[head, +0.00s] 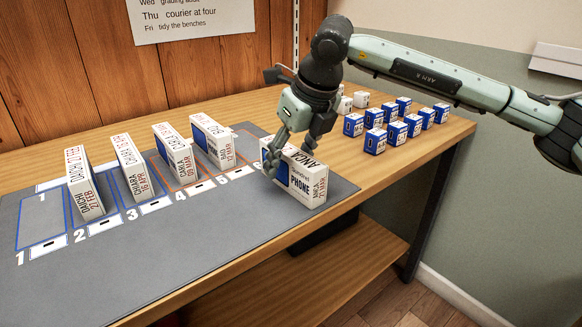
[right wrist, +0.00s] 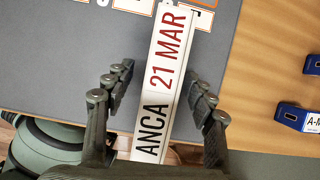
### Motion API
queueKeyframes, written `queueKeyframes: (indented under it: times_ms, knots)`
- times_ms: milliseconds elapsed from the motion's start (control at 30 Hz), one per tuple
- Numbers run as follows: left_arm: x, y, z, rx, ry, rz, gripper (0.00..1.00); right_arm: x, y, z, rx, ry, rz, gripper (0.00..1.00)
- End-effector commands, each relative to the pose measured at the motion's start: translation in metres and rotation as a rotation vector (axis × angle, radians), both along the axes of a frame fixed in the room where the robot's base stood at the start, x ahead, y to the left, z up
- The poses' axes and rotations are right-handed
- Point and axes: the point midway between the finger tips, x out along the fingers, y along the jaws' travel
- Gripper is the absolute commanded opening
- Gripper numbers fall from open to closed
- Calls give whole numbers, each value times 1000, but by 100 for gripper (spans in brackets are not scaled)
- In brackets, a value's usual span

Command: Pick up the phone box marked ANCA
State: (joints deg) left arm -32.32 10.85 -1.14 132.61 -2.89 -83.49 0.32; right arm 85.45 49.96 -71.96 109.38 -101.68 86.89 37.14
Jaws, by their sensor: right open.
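The ANCA phone box (head: 309,189) is white and blue and stands upright on the right end of the grey mat. Its edge with ANCA and 21 MAR (right wrist: 161,85) shows in the right wrist view. My right gripper (head: 289,160) is open, with its fingers down around the box. In the right wrist view my right gripper (right wrist: 160,95) has one finger on each side of the box, with a gap showing at both sides. My left gripper is in neither view.
Several other phone boxes (head: 86,187) stand upright in numbered slots on the grey mat (head: 200,262). Several small blue-and-white boxes (head: 375,141) stand on the wooden table (head: 232,104) at the back right. The mat's front is clear.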

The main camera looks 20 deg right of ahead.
Motion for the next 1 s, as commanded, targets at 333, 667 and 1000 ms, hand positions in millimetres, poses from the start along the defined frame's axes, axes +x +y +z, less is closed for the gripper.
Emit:
queueKeyframes:
  times_ms: [333,667,1000]
  knots:
    - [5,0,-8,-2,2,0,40,8,2,-22,1,-1,-1,55]
    - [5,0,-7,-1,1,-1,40,8,2,-22,1,-1,-1,27]
    - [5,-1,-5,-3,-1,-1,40,9,2,-21,1,-3,-1,0]
